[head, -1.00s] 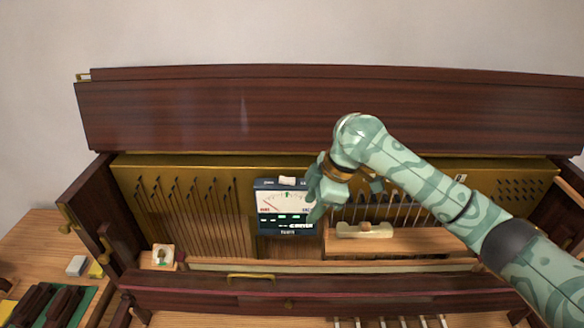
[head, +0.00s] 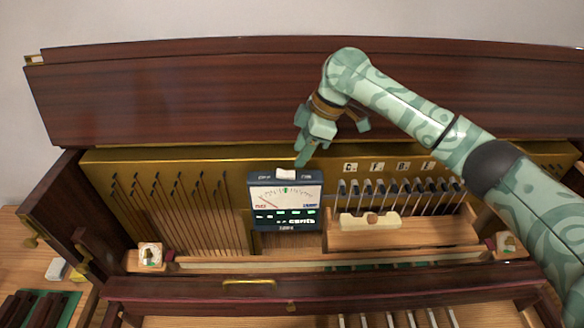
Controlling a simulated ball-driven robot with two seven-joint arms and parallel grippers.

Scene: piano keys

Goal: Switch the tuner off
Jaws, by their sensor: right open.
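The tuner (head: 286,214) is a dark box with a white needle dial and lit green marks below it. It stands inside the open piano, in front of the brass-coloured plate. A white rocker switch (head: 286,173) sits on its top edge, with small lettering on both sides that I cannot read for sure. My right gripper (head: 304,160) is open and points down just above and to the right of the switch, apparently apart from it. My left gripper is not in view.
Tuning pins and strings fill the left side. The raised lid (head: 180,90) stands behind. A brass handle (head: 250,282) is on the front rail.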

